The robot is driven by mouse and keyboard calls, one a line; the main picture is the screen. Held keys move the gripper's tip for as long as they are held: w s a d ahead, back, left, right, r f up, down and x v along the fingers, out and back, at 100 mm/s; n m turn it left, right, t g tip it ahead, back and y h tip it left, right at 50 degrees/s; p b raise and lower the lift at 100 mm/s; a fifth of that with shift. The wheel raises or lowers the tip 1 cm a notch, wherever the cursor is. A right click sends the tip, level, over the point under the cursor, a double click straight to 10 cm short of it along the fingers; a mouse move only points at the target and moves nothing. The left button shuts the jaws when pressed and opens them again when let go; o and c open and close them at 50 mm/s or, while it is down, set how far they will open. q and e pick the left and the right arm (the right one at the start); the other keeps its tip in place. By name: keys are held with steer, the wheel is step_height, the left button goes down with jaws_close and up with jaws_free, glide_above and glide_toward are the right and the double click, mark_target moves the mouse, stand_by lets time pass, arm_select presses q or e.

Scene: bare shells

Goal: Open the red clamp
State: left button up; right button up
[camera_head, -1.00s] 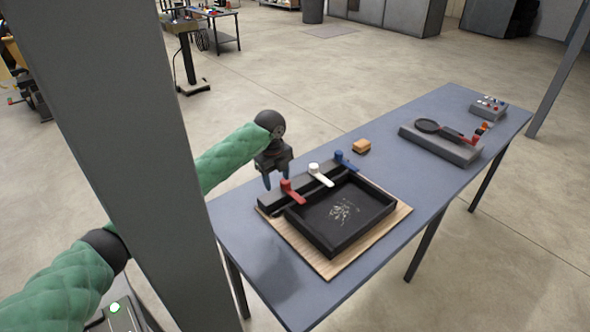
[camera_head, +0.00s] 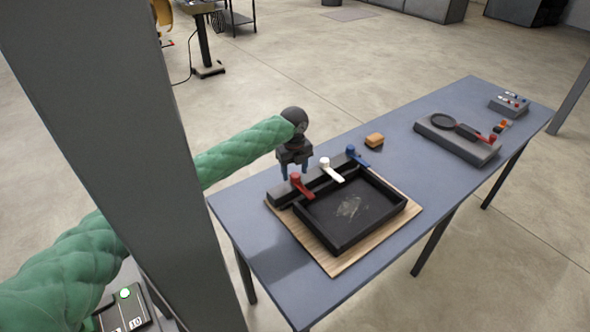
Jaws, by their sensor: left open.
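The red clamp (camera_head: 301,187) sits on the dark bar along the back left edge of a black tray (camera_head: 341,243). Its arm points over the tray's rim, toward the lower right. A white clamp (camera_head: 331,170) and a blue clamp (camera_head: 356,156) stand farther along the same bar. I cannot tell whether a fingertip touches the clamp. My right gripper is out of view.
The tray rests on a wooden board (camera_head: 388,236) on a grey table (camera_head: 262,247). An orange-brown block (camera_head: 374,140) lies behind the tray. A grey fixture (camera_head: 455,142) with a round black part and a button box (camera_head: 509,104) stand at the far right. A grey post (camera_head: 120,150) blocks the left.

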arm_select(q)
steer(key=shift+f, duration=0.65)
jaws_close()
